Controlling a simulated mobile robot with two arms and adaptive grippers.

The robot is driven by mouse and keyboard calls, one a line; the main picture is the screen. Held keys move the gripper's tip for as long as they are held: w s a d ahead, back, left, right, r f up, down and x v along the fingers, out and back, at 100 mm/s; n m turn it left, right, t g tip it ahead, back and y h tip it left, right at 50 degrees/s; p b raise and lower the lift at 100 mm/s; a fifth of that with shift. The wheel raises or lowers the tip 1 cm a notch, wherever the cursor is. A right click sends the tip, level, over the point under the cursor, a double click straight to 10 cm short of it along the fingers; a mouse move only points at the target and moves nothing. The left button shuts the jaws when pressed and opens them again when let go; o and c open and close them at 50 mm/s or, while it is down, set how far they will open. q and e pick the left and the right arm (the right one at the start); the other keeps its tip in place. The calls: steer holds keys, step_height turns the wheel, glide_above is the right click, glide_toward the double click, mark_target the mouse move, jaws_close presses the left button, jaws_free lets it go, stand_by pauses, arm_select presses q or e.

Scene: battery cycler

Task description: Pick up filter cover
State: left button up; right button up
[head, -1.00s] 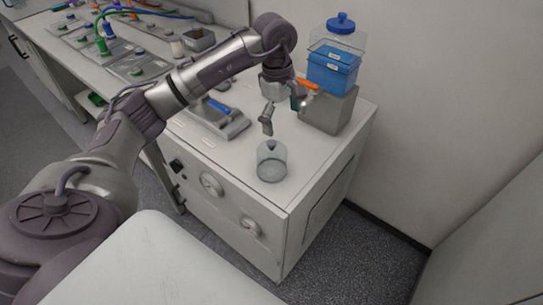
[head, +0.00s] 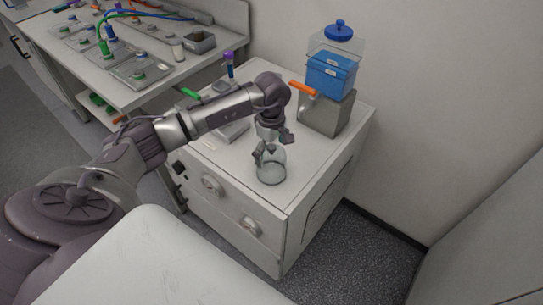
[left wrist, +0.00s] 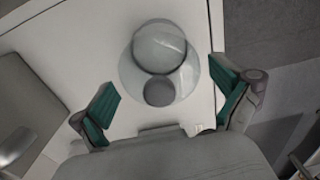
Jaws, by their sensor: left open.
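The filter cover (head: 271,171) is a clear, greyish glass dome standing upright on the white cabinet top near its front edge. My left gripper (head: 272,148) is just above it in the head view, with its fingers pointing down near the top of the cover. In the left wrist view the cover (left wrist: 188,74) shows from above, with its round grey knob (left wrist: 160,92) between the open fingers. The green-padded fingers (left wrist: 165,96) stand apart on either side and do not appear to touch it. My right gripper is not in view.
Behind, a grey block (head: 327,113) carries a clear container with blue contents (head: 331,75), and an orange handle (head: 302,88) juts from it. A grey device (head: 232,132) is partly hidden by my arm. The cabinet's right side top is clear.

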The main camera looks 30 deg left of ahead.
arm_select(q)
steer(key=shift+f, duration=0.8)
steer(key=c, duration=0.8)
steer(key=shift+w+r, duration=0.1)
